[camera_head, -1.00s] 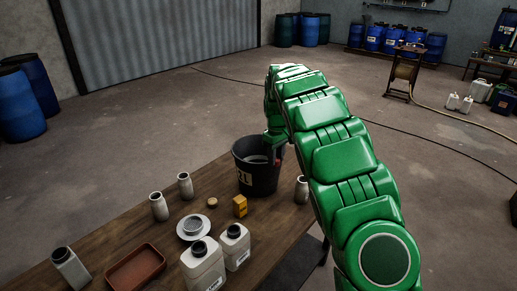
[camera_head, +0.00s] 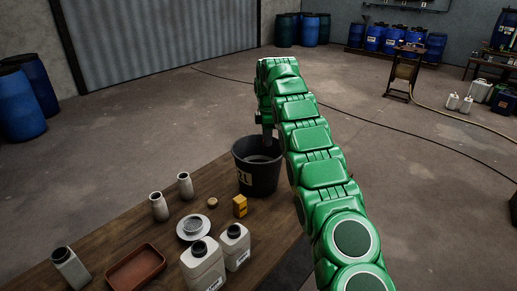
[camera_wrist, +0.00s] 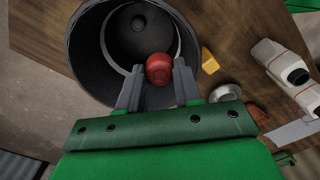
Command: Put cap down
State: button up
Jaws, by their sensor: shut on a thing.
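My gripper (camera_head: 267,136) is above the black bucket (camera_head: 255,182) at the table's far end. In the wrist view its two grey fingers (camera_wrist: 158,75) are shut on a round red cap (camera_wrist: 159,66). The cap is seen over the near part of the bucket's opening; its exact height above the rim I cannot tell. The bucket (camera_wrist: 85,55) is open, with a lighter ring and a dark round shape inside. In the head view I cannot make out the cap.
On the wooden table (camera_head: 120,223) are a yellow block (camera_head: 240,206), a small tan disc (camera_head: 212,202), grey bottles (camera_head: 159,207), a round dish (camera_head: 192,229), white jugs (camera_head: 203,266) and a brown tray (camera_head: 137,268). Bare wood shows between the bucket and the bottles.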

aim_at(256, 182)
jog(key=a+f+n, duration=0.1)
jog(key=f+n, duration=0.2)
jog(key=f, duration=0.5)
jog(key=w+a+f+n, duration=0.1)
jog(key=a+f+n, duration=0.1)
jog(key=f, duration=0.5)
jog(key=w+a+f+n, duration=0.1)
jog(key=f+n, duration=0.2)
jog(key=f, duration=0.5)
jog(key=shift+a+f+n, duration=0.15)
jog(key=shift+f+n, duration=0.15)
jog(key=shift+f, duration=0.1)
jog(key=o, duration=1)
notch_tip(256, 182, up, 12)
jog(key=shift+r, duration=0.1)
